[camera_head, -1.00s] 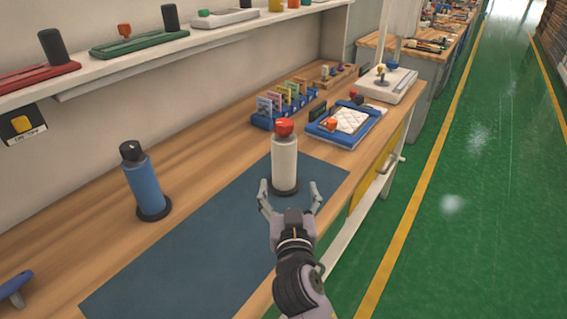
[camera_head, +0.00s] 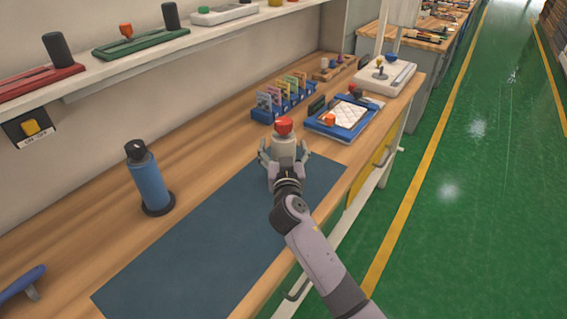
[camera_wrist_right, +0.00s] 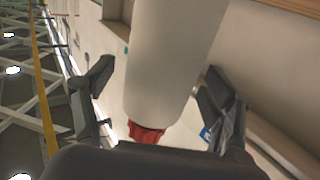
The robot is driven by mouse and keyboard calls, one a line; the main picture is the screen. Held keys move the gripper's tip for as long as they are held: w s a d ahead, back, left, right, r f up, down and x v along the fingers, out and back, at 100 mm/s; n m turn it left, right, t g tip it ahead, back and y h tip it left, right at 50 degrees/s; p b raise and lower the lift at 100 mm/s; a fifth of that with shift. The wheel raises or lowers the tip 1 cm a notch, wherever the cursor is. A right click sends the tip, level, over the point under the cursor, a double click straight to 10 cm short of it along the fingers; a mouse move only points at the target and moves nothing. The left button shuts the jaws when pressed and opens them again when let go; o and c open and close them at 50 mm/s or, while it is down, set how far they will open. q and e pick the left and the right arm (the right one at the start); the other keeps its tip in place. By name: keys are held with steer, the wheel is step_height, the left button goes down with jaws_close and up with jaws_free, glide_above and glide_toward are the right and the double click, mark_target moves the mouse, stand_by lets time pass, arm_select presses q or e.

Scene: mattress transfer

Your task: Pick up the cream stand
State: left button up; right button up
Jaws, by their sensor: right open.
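The cream stand (camera_head: 285,147) is a pale upright cylinder with a red top, at the far end of the dark blue mat (camera_head: 200,245) on the wooden bench. My right gripper (camera_head: 284,162) is open, with a finger on either side of the stand; the gripper and wrist hide its lower part and base. In the right wrist view the cream body (camera_wrist_right: 172,55) stands between the spread fingers, with a gap visible at each side and its red top at the bottom of the picture. My left gripper is not in view.
A blue stand (camera_head: 150,183) with a black top stands to the left. Behind are a blue card rack (camera_head: 264,113) and a blue tray (camera_head: 318,122) with a white quilted pad. A shelf (camera_head: 120,72) runs above the bench. The mat's near part is clear.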

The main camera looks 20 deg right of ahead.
steer(key=shift+w+d, duration=0.1)
steer(key=shift+w, duration=0.35)
steer(key=shift+c, duration=0.4)
jaws_close()
steer(key=shift+r, duration=0.15)
stand_by(0.4)
